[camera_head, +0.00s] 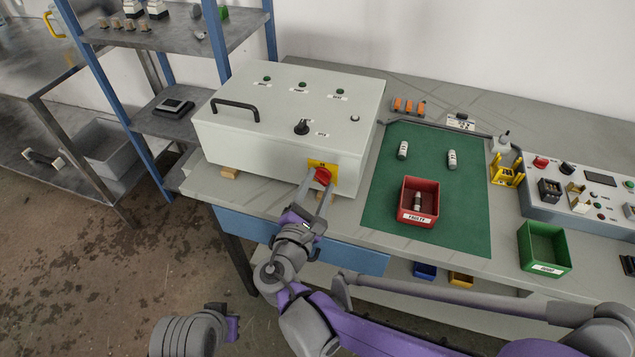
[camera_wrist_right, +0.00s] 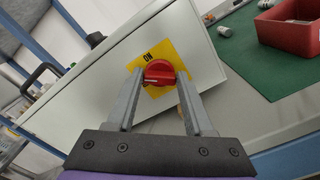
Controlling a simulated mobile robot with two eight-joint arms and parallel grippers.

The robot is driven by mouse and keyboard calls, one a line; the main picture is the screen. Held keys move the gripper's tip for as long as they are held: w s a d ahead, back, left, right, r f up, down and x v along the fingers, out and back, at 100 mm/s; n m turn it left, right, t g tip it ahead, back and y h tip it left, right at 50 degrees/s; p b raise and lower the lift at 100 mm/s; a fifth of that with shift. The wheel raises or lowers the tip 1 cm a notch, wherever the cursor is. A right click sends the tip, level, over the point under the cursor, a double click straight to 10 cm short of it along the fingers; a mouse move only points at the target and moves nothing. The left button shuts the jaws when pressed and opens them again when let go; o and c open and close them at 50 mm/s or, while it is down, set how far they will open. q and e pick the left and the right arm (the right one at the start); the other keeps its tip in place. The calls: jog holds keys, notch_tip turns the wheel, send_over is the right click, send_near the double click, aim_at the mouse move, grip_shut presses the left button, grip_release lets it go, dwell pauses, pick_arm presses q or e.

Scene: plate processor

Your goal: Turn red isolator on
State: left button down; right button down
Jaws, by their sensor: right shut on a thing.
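The red isolator (camera_head: 323,175) is a round knob on a yellow plate (camera_head: 332,168), on the front face of the pale grey cabinet (camera_head: 310,104). In the right wrist view the red knob (camera_wrist_right: 159,72) sits between my fingers, with a pale mark toward its left side. The word "ON" (camera_wrist_right: 148,57) shows on the plate above it in that view. My right gripper (camera_head: 318,184) is shut on the red isolator, one finger on each side; it also shows in the right wrist view (camera_wrist_right: 159,84).
A black handle (camera_head: 236,104) and a black knob (camera_head: 301,127) are on the cabinet's top. To the right, a green mat (camera_head: 385,212) bears a red bin (camera_head: 433,188) and white cylinders. A green bin (camera_head: 543,249) and a control panel (camera_head: 602,207) stand further right. A blue-framed shelf is left.

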jog(key=m+p, duration=0.1)
jog(key=m, duration=0.4)
jog(key=shift+d+f, duration=0.1)
jog(key=shift+f+m, duration=0.1)
jog(key=shift+m, duration=2.4)
jog(key=shift+c, duration=1.4)
grip_release()
jog(key=v, duration=1.1)
jog(key=shift+p, duration=0.35)
